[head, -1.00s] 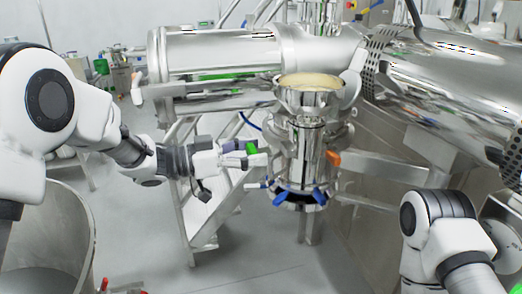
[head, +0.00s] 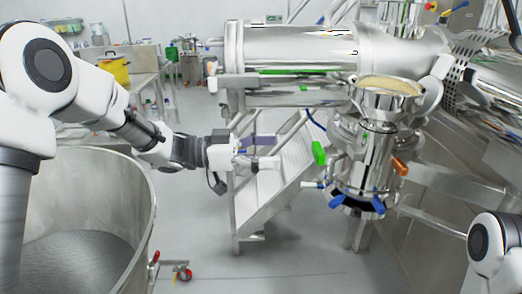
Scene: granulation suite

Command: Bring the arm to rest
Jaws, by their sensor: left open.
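My left arm reaches in from the left. Its gripper (head: 258,152) is open and empty, held in the air in front of the metal steps, left of the steel vessel. A green handle (head: 319,153) on the vessel is to the right of the fingertips, with a gap between them. My right arm shows only as a white and dark joint at the lower right; its gripper is outside the view.
The steel vessel (head: 366,150) with a powder-filled funnel (head: 390,88) stands right of centre. A large steel bin (head: 150,215) is at the lower left. Metal steps (head: 275,185) stand behind the gripper. A table with a yellow bucket (head: 116,71) is at the back left.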

